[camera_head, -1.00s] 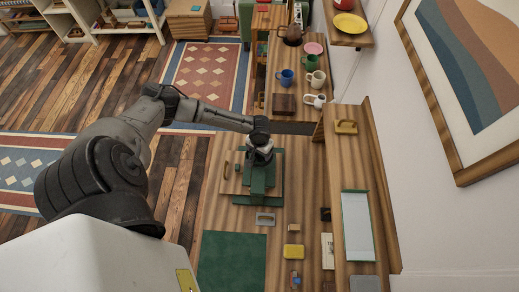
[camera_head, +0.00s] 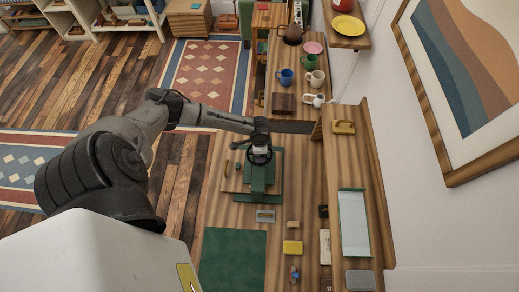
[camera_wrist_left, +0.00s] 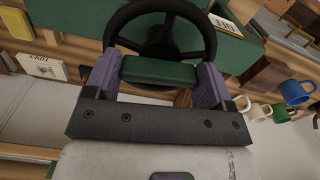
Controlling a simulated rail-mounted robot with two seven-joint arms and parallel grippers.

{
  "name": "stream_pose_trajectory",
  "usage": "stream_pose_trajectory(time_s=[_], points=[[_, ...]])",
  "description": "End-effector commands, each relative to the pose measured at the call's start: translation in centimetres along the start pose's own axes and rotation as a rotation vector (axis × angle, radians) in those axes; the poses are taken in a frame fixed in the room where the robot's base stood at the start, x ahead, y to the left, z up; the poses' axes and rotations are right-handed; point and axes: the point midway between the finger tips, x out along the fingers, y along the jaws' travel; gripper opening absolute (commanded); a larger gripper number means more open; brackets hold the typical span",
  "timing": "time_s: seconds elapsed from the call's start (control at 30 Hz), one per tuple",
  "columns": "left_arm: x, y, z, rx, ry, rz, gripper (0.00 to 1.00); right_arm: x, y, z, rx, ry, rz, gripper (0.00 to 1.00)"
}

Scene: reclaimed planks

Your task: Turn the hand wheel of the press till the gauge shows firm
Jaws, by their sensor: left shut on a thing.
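The green press (camera_head: 258,180) stands on a wooden board on the bench in the head view. Its dark hand wheel (camera_head: 260,156) is at the top, under my left gripper (camera_head: 260,149). In the left wrist view the black wheel (camera_wrist_left: 160,12) lies just beyond the fingertips. My right gripper is out of view.
Mugs, including a blue one (camera_head: 286,77), stand at the bench's far end. A raised wooden shelf (camera_head: 352,170) runs along the right.

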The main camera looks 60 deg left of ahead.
Motion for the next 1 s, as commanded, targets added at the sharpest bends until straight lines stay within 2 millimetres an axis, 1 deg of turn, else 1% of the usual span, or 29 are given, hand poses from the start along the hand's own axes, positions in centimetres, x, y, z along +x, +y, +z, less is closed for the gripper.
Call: stream_pose_trajectory(time_s=[0.2,0.5,0.73,1.0], points=[[-0.05,0.01,-0.10,0.178,0.003,0.000,0.53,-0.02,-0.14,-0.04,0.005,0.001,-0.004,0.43],[-0.05,0.03,-0.11,0.353,0.003,0.000,0.53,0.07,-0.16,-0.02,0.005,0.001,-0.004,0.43],[-0.06,0.04,-0.11,0.420,0.003,0.001,0.53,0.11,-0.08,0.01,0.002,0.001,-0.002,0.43],[-0.08,0.05,-0.12,0.442,0.003,0.001,0.53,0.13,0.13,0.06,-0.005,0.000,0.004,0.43]])
